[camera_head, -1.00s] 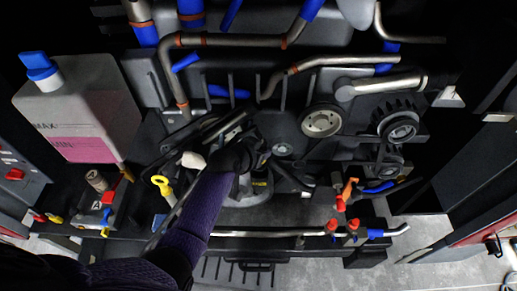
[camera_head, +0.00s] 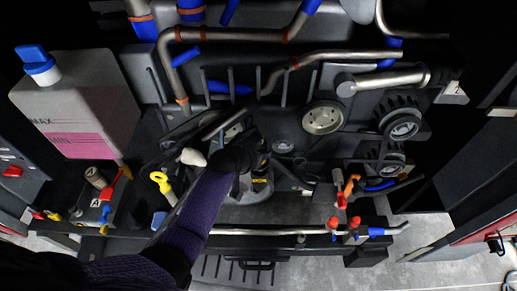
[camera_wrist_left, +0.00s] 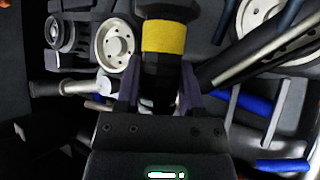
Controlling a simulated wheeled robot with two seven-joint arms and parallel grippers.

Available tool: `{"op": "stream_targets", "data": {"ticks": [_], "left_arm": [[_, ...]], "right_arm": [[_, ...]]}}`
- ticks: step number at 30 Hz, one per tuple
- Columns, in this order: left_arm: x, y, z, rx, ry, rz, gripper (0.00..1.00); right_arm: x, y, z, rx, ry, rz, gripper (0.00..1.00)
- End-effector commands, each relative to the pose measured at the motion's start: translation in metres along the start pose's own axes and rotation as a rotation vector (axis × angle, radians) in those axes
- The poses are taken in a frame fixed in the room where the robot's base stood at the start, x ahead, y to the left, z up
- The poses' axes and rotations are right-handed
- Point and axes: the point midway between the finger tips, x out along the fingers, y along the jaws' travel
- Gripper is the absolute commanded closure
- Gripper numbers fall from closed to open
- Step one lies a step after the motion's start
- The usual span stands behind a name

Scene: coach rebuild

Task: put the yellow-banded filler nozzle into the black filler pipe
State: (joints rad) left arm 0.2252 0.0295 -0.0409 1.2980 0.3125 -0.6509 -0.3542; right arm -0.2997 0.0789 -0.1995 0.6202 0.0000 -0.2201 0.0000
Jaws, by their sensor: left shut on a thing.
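My left gripper (camera_wrist_left: 159,88) is shut on the filler nozzle, a dark cylinder whose yellow band (camera_wrist_left: 164,42) shows just beyond the fingertips in the left wrist view. A wider black collar (camera_wrist_left: 166,10) lies beyond the band at the top edge; I cannot tell whether it belongs to the nozzle or to the filler pipe. In the head view my left gripper (camera_head: 246,158) is over the middle of the engine bay, dark against dark parts, and the nozzle is hard to make out. I cannot clearly pick out the black filler pipe. My right gripper is not in view.
A white tank with pink fluid (camera_head: 85,110) stands at the left. A yellow dipstick ring (camera_head: 160,180) is left of my arm. Metal pipes (camera_head: 230,38) cross the back. Pulleys (camera_head: 323,118) lie right of my gripper, and red-handled valves (camera_head: 343,225) at the front right.

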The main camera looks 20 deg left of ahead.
Motion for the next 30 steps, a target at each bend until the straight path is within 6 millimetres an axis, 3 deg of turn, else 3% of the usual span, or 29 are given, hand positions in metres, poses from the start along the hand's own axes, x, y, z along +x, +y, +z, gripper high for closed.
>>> {"op": "stream_targets", "data": {"ticks": [30], "left_arm": [[0.012, 0.000, 0.015, -0.001, 0.001, 0.000, 1.00]], "right_arm": [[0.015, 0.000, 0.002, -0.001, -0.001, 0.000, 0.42]]}}
